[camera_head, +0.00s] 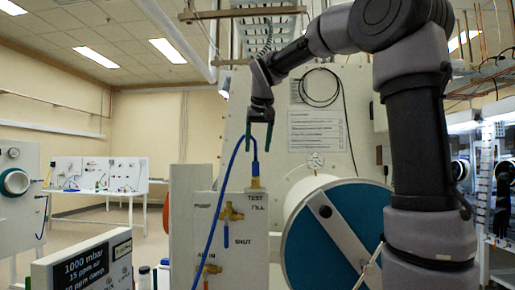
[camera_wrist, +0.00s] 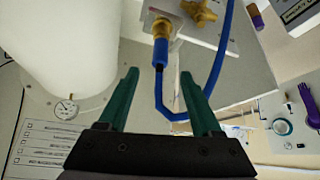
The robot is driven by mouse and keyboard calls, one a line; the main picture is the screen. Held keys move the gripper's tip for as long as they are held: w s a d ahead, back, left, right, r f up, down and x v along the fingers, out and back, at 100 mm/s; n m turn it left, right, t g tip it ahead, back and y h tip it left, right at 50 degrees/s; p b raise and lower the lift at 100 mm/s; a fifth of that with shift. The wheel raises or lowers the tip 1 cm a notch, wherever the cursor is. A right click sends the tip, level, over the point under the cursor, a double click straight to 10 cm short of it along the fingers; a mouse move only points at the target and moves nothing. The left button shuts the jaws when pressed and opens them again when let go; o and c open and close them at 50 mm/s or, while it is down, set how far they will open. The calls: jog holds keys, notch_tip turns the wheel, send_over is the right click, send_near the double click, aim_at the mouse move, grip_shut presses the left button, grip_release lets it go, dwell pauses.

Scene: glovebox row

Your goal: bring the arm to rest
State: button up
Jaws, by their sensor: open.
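My gripper (camera_head: 259,137) hangs from my raised arm with its green fingers pointing down, above the panel with the TEST label. In the wrist view my gripper (camera_wrist: 158,78) is open, with nothing held between the fingers. A blue hose (camera_head: 226,190) rises in an arc and its end stands upright on the brass fitting (camera_head: 255,183) at TEST, just below the fingertips. In the wrist view the blue hose (camera_wrist: 159,85) shows in the gap between the fingers, on the brass port (camera_wrist: 161,29), and its bend passes by the right finger. I cannot tell whether it touches.
A readout box (camera_head: 85,268) is at the lower left. A wall with a paper notice (camera_head: 316,131) and a black cable loop is behind the gripper. Open floor lies at the left.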

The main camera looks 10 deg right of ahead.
jog(key=s+d+f+m, duration=0.1)
jog(key=s+d+f, duration=0.1)
jog(key=s+f, duration=0.3)
jog(key=s+d+f+m+y, duration=0.1)
jog(key=s+f, duration=0.4)
jog(key=s, duration=0.7)
jog(key=s+d+f+m+y, duration=0.1)
jog(key=s+d+f, duration=0.2)
jog(key=s+f, duration=0.3)
jog(key=s, duration=0.2)
jog(key=shift+s+m+t, duration=0.3)
